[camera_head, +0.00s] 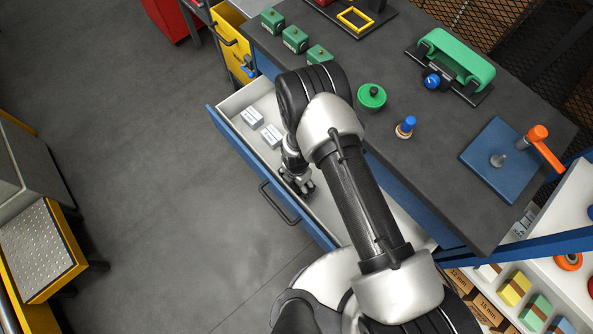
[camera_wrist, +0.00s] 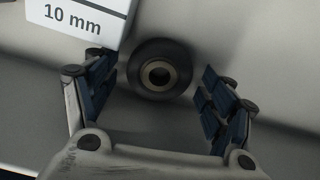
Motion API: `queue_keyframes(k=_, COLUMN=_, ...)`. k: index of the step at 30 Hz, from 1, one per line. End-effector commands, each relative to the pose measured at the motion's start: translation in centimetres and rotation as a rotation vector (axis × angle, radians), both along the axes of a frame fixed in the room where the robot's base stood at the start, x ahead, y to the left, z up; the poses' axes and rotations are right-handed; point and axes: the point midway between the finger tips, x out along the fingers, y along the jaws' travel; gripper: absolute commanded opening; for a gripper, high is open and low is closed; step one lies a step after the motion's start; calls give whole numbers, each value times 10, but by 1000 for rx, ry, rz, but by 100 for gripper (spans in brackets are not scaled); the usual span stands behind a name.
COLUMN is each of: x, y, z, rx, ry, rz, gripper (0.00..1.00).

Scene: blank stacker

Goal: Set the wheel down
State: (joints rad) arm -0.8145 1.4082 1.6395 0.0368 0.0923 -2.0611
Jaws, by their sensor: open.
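The wheel (camera_wrist: 160,69) is dark and round with a brass-coloured hub. In the wrist view it lies on the pale drawer floor, between and just beyond the open fingers of my gripper (camera_wrist: 160,98). A gap shows on the right side; on the left the fingertip is close to it, and I cannot tell whether they touch. In the head view my gripper (camera_head: 298,182) reaches down into the open drawer (camera_head: 232,104), and the wheel is hidden there.
A white block marked 10 mm (camera_wrist: 75,18) lies beside the wheel in the wrist view. Two pale blocks (camera_head: 262,126) lie in the drawer. The bench top (camera_head: 400,170) above holds a green round part (camera_head: 371,97), a blue-topped part (camera_head: 406,127) and a blue plate (camera_head: 497,155).

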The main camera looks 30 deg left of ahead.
Motion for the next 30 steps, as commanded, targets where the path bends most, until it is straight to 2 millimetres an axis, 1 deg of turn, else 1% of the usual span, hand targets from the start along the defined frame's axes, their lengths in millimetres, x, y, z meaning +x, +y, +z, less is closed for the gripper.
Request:
queue_keyframes(k=5, x=0, y=0, z=0, rx=0, ry=0, rz=0, gripper=76)
queue_keyframes(k=9, x=0, y=0, z=5, rx=0, ry=0, rz=0, gripper=76)
queue_keyframes(k=11, x=1, y=1, z=14, rx=1, ry=-1, rz=0, gripper=76)
queue_keyframes(k=13, x=1, y=1, z=28, rx=2, ry=-2, rz=0, gripper=76)
queue_keyframes(k=21, x=1, y=1, z=88, rx=2, ry=-2, rz=0, gripper=76)
queue_keyframes(k=24, x=1, y=0, z=104, rx=2, ry=-2, rz=0, gripper=76)
queue_keyframes(k=27, x=1, y=0, z=116, rx=1, ry=-1, rz=0, gripper=76)
queue_keyframes(k=30, x=0, y=-1, z=121, rx=-1, ry=0, rz=0, gripper=76)
